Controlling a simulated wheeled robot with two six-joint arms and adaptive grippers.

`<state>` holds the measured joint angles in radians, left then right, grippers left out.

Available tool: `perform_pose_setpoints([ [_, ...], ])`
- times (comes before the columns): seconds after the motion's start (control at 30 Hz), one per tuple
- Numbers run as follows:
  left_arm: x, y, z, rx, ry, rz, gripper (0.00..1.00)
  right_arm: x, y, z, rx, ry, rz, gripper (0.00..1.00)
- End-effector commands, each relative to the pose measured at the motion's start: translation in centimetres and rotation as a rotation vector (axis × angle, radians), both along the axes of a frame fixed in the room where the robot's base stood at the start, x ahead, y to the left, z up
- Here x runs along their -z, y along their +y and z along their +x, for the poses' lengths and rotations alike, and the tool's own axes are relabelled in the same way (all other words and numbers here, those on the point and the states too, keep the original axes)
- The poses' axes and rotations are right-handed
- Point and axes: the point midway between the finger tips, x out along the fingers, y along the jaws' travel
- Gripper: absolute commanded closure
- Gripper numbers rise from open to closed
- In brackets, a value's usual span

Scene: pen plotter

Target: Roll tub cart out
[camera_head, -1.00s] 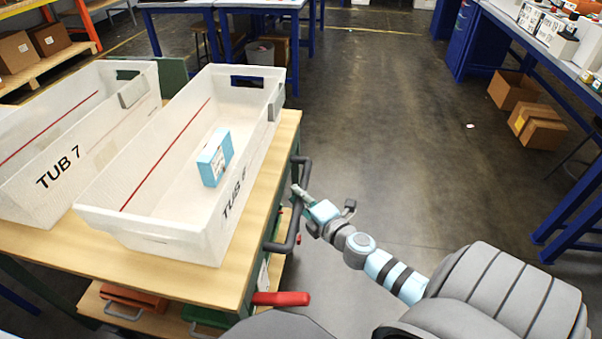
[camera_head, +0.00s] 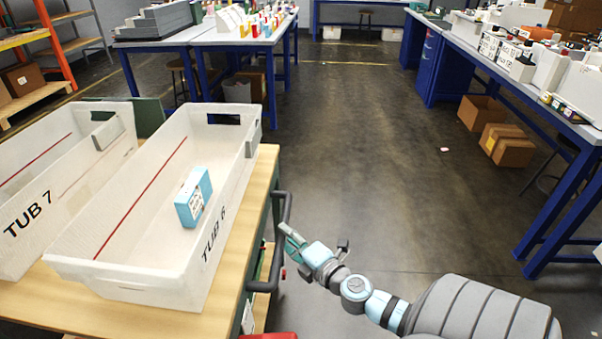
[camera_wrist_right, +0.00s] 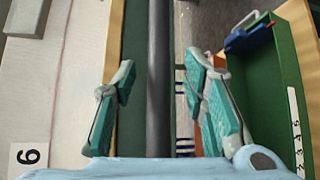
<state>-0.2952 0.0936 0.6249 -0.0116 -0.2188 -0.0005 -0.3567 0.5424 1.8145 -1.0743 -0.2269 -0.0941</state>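The tub cart (camera_head: 232,278) has a wooden top and stands at the left in the head view. It bears two white tubs, TUB 7 (camera_head: 30,222) and TUB 6 (camera_head: 150,280). A blue and white box (camera_head: 194,198) lies in TUB 6. The cart's dark handle (camera_head: 284,212) runs along its right side. My right gripper (camera_head: 287,235) is at this handle. In the right wrist view, the handle bar (camera_wrist_right: 160,75) passes between the gripper's two teal-padded fingers (camera_wrist_right: 162,100), with visible gaps on both sides. My left gripper is not in view.
Clear floor (camera_head: 350,170) stretches ahead, right of the cart. A blue-legged workbench (camera_head: 560,120) lines the right, with cardboard boxes (camera_head: 507,145) beneath it. Another blue-legged table (camera_head: 240,38) stands beyond the cart. The right wrist view shows a green drawer (camera_wrist_right: 262,85) beside the gripper.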

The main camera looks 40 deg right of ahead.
Motion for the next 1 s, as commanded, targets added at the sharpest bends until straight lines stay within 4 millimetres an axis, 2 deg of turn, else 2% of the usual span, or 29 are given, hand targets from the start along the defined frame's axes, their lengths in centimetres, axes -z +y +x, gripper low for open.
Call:
perform_pose_setpoints([
  [0.03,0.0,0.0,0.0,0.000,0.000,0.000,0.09,-0.1,0.2,-1.5,-0.004,0.005,-0.002,0.60],
  [0.2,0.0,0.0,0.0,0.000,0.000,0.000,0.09,-0.7,0.7,-6.0,-0.004,0.005,-0.003,0.60],
  [0.33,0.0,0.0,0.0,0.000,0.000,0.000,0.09,-1.0,0.9,-8.1,-0.002,0.003,0.000,0.60],
  [0.47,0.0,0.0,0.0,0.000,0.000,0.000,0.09,-1.2,0.9,-8.6,-0.001,0.000,0.001,0.60],
  [1.0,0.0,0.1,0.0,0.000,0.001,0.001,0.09,-0.8,0.9,-8.6,-0.006,0.016,-0.006,0.60],
])
